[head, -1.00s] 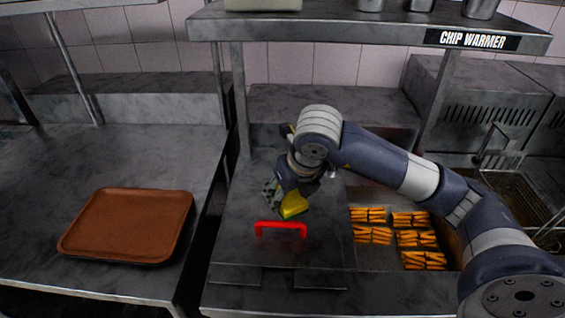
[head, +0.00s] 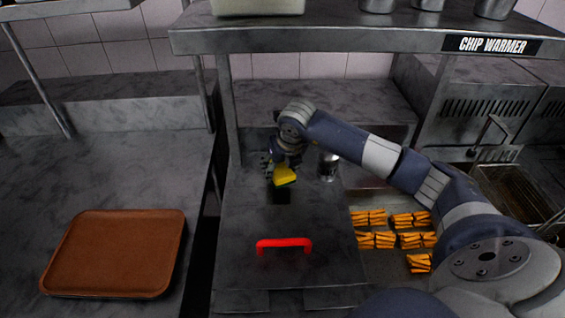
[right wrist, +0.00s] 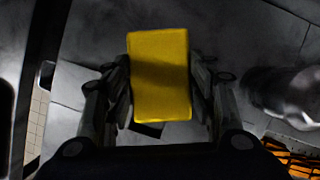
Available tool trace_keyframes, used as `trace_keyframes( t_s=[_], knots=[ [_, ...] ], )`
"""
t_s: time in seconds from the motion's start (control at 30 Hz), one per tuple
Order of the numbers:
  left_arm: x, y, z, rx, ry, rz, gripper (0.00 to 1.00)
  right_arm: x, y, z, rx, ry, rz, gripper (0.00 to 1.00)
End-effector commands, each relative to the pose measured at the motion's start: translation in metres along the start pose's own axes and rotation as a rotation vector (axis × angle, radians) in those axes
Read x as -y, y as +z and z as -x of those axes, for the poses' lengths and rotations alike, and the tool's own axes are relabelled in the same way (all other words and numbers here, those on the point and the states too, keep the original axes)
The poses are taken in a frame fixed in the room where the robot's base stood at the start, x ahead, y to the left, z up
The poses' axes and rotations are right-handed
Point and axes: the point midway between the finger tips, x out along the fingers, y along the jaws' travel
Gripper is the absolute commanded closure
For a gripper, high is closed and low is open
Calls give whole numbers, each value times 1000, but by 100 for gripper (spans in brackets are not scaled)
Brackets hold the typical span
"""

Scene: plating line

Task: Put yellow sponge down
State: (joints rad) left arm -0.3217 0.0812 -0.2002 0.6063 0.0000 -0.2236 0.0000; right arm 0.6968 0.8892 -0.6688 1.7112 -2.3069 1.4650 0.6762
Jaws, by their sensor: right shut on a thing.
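The yellow sponge (head: 286,176) is held in my right gripper (head: 278,169) over the rear part of the grey metal lid (head: 245,215). In the right wrist view the sponge (right wrist: 160,75) sits between both fingers (right wrist: 160,90), its broad yellow face towards the camera. A dark patch shows on the lid just below the sponge. I cannot tell for sure whether the sponge touches the lid. My left gripper is not in view.
A metal canister (head: 327,167) stands close right of the sponge. A red handle (head: 284,245) rises from the lid's front. Bundles of orange chips (head: 376,240) lie in the bin to the right. A brown tray (head: 115,253) lies on the left counter. A shelf (head: 350,38) spans above.

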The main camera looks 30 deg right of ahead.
Motion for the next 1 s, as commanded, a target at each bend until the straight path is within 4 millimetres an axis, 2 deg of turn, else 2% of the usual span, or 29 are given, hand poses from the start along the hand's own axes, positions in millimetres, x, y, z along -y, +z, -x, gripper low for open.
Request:
trace_keyframes(
  t_s=[0.1, 0.2, 0.3, 0.6, 0.77, 0.97, 1.0],
  knots=[
    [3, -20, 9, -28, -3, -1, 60, 13, 16, -6, -1, 0, -3, 68],
    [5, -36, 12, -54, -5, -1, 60, 19, 23, -11, 0, 1, -1, 68],
    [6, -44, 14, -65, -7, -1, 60, 22, 26, -14, -1, 1, 0, 68],
    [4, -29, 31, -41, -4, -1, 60, 23, 13, -44, -3, -1, 0, 68],
    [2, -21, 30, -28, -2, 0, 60, 23, 12, -48, 0, 0, 1, 68],
    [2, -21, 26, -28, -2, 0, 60, 23, 11, -51, 0, 0, 1, 68],
    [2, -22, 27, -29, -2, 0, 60, 23, 11, -50, 0, 0, 1, 44]
  ],
)
